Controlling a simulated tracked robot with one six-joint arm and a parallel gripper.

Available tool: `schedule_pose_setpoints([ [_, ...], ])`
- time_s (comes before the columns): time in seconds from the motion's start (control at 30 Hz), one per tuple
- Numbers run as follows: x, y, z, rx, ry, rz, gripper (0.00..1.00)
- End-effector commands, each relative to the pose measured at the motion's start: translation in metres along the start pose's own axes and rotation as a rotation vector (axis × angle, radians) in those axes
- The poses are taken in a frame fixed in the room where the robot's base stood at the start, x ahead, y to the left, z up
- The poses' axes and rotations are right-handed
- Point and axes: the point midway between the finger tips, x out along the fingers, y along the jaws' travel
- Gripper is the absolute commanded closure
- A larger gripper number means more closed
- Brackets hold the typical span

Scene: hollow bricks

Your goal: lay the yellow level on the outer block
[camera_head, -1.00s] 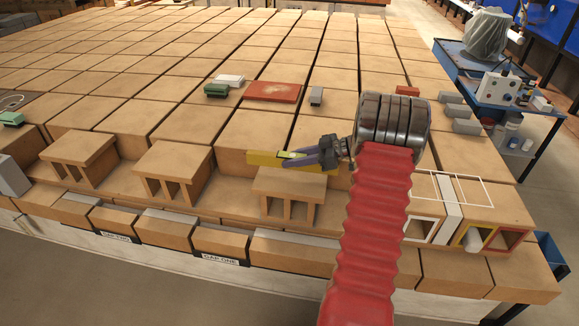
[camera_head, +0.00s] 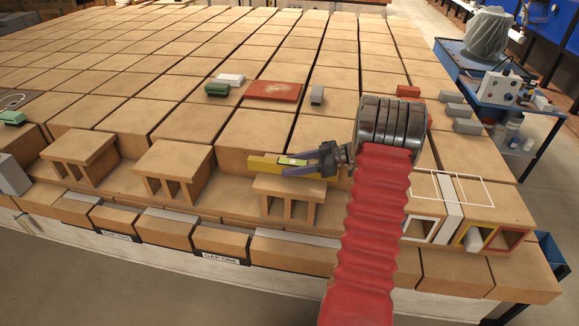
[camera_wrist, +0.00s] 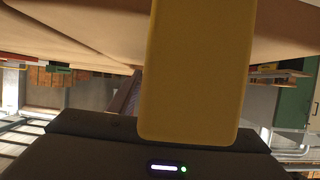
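The yellow level (camera_head: 262,165) is held in my gripper (camera_head: 298,165), whose fingers sit along its middle. It lies roughly left to right, just above or behind the top of the nearest hollow block (camera_head: 289,186); I cannot tell whether they touch. In the wrist view the level (camera_wrist: 195,70) is a large yellow face reaching from the top edge down to my dark gripper body. Two similar hollow blocks, a middle one (camera_head: 174,160) and a left one (camera_head: 78,147), stand in the same row. Which block is the outer one is not marked.
Flat bricks fill the area behind. A red slab (camera_head: 272,92), a green piece (camera_head: 217,90) and a grey piece (camera_head: 317,95) lie on them. A white outlined frame (camera_head: 455,187) and coloured openings are at right. A blue cart (camera_head: 500,92) stands beyond the right edge.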

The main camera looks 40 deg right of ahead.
Motion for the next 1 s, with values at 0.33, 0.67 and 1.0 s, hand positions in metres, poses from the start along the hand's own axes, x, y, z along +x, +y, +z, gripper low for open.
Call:
schedule_pose_setpoints([
  [0.33, -0.006, 0.000, -0.003, -0.001, 0.000, 0.002, 0.55],
  [0.67, -0.054, 0.001, -0.003, 0.001, 0.000, 0.005, 0.55],
  [1.0, -0.109, 0.001, -0.003, 0.000, 0.000, 0.004, 0.55],
])
